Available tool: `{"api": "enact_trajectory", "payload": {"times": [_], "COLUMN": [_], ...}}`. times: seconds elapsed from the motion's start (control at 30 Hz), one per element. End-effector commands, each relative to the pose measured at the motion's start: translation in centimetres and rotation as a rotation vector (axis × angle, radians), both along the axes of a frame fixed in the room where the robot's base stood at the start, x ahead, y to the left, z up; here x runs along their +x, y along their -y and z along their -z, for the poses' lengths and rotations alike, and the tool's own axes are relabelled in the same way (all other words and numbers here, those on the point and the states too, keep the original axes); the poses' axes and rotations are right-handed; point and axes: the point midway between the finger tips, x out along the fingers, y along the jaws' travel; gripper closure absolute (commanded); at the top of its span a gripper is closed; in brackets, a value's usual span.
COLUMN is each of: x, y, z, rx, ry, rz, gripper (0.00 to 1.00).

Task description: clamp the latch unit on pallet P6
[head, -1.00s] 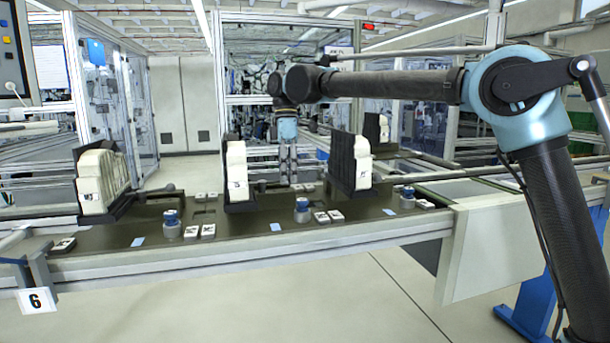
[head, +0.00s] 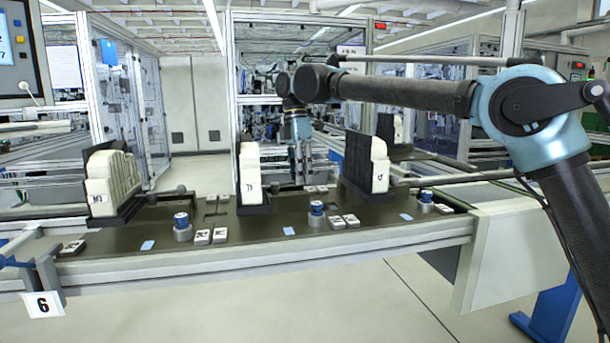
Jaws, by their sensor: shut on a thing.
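The latch units look like the pale, ribbed blocks in dark holders on the line: a left one (head: 113,184), a middle one (head: 249,173) and a right one (head: 379,166). A dark lever with a round knob (head: 181,189) stands beside the left unit. My gripper (head: 301,179) points down just right of the middle unit, behind the front row of parts. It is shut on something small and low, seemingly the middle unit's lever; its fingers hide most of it.
Blue-topped cylinders (head: 181,222) and small white blocks (head: 220,235) stand along the line's front. A metal rail (head: 250,259) edges it. Another dark holder with a pale unit (head: 398,128) stands behind the right unit. The floor in front is clear.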

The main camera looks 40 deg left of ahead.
Motion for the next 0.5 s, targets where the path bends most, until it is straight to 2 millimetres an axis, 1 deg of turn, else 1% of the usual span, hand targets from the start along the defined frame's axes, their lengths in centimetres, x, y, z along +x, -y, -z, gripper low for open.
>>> {"api": "enact_trajectory", "payload": {"times": [0.03, 0.1, 0.13, 0.17, 0.2, 0.5], "x": [0.59, 0.61, 0.62, 0.63, 0.61, 0.26], "y": [-0.04, -0.06, -0.07, -0.06, -0.07, -0.07], "z": [-0.08, -0.08, -0.08, -0.07, -0.06, -0.05], "rx": [0.003, 0.003, 0.003, 0.003, 0.003, 0.003], "ry": [0.007, 0.007, 0.007, 0.007, 0.007, 0.004], "rz": [0.006, 0.006, 0.007, 0.007, 0.007, 0.004], "gripper": [1.00, 1.00, 0.75, 0.68, 0.59, 0.59]}}
